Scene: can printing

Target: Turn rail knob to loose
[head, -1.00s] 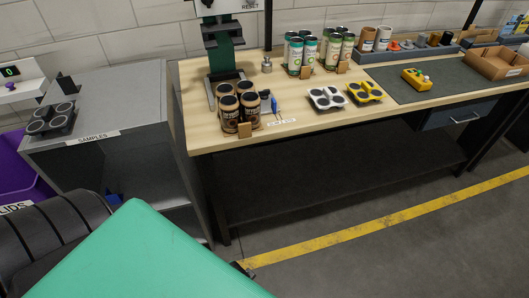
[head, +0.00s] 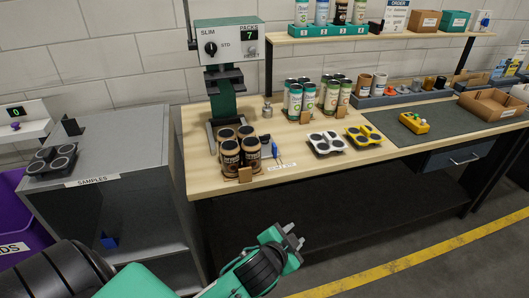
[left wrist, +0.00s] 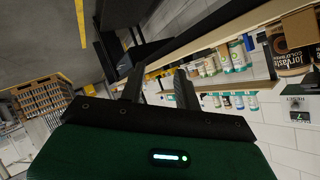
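A black knob (head: 210,48) sits on the pale panel of the green press (head: 222,90) at the back left of the bench. The panel reads SLIM and STD beside the knob; I see no label that reads loose. My left gripper (head: 291,236) is in front of the bench, low and well apart from the knob. In the left wrist view its two fingers (left wrist: 157,86) stand apart with nothing between them, so it is open. The knob does not show in the left wrist view. My right gripper is not in view.
Brown cans (head: 230,157) stand in a pack near the bench's front left. Light-coloured cans (head: 295,103), a white carrier (head: 326,143) and a yellow carrier (head: 363,136) are farther right. A shelf (head: 375,36) hangs above. A grey cabinet (head: 128,140) stands left of the bench.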

